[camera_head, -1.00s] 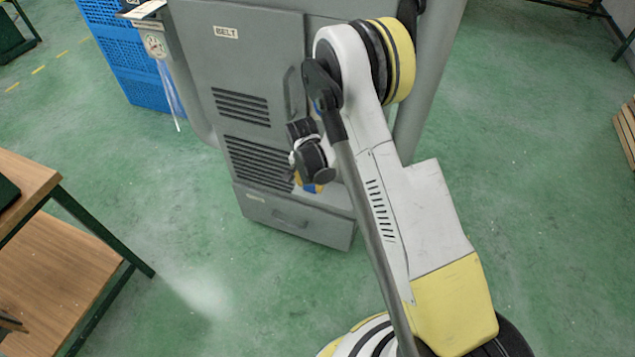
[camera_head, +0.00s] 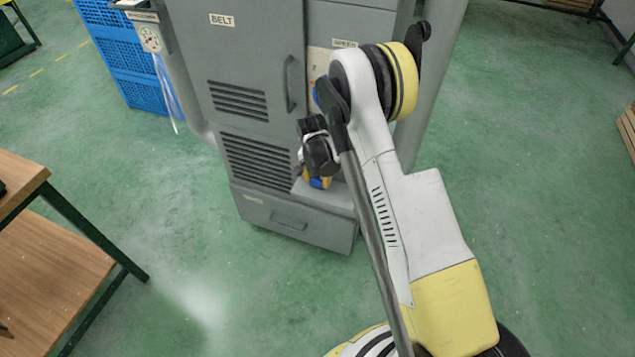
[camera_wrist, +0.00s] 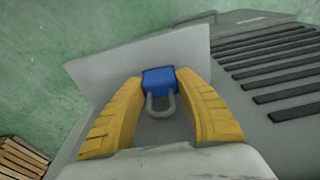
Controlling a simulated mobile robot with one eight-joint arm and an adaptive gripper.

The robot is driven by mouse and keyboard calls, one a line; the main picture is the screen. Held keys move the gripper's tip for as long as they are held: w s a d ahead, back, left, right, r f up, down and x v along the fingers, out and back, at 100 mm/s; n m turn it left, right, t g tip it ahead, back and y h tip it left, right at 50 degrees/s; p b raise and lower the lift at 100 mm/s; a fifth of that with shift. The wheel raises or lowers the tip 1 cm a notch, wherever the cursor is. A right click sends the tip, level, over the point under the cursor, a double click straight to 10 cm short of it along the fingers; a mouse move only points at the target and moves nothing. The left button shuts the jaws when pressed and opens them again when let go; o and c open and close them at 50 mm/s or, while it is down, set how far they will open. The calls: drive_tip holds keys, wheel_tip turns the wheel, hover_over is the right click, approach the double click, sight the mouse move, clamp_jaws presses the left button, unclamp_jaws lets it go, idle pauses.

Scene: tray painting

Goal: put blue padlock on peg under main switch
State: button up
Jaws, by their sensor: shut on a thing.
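My gripper (camera_wrist: 160,82) is shut on the blue padlock (camera_wrist: 159,80), which sits between the yellow fingertips in the wrist view. The padlock's grey shackle curves back toward my palm. In the head view my gripper (camera_head: 318,182) is small and low in front of the cabinet, with bits of yellow and blue showing. The grey cabinet (camera_head: 230,55) has a BELT label and louvred vents. A narrow panel (camera_head: 318,62) with a small label and a plate shows beside it, partly behind my arm. I cannot make out the main switch or its peg.
A pale grey flat surface (camera_wrist: 110,68) lies just beyond the padlock, with dark vent slots (camera_wrist: 285,75) to its right. Blue crates (camera_head: 115,60) and a gauge (camera_head: 150,38) stand at left. A wooden table (camera_head: 50,250) is at lower left. Green floor between is clear.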

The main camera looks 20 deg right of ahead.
drive_tip(key=o, duration=1.3)
drive_tip(key=shift+f, duration=0.15)
drive_tip(key=r+p, duration=0.1)
drive_tip(key=r, duration=0.2)
drive_tip(key=s+r+p, duration=0.1)
drive_tip(key=r+p, duration=0.1)
drive_tip(key=r, duration=0.2)
drive_tip(key=a+r+p, duration=0.1)
drive_tip(key=r+p, duration=0.1)
drive_tip(key=r, duration=0.1)
drive_tip(key=shift+s+r, duration=0.3)
drive_tip(key=shift+r, duration=0.05)
